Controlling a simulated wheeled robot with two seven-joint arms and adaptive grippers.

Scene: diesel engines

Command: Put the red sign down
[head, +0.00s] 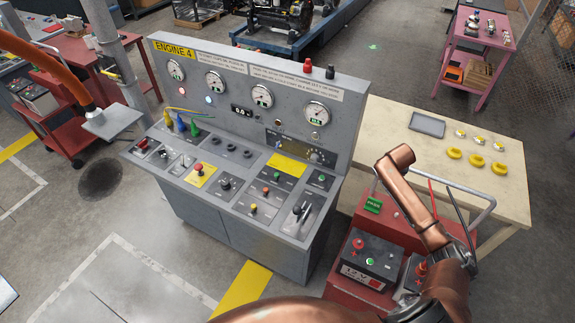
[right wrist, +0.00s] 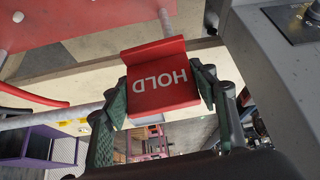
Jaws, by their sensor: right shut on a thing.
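In the right wrist view the red sign (right wrist: 164,88), with white HOLD lettering appearing upside down, sits between the green-padded fingers of my right gripper (right wrist: 160,95). The gripper is shut on the sign's two side edges. The sign's upper flange is tilted and shows no contact with a surface. In the head view my copper right arm extends over the red cart (head: 337,222); the gripper and sign cannot be made out there. My left gripper is not in view.
The grey engine console (head: 240,238) stands left of the cart, with gauges, knobs and switches.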

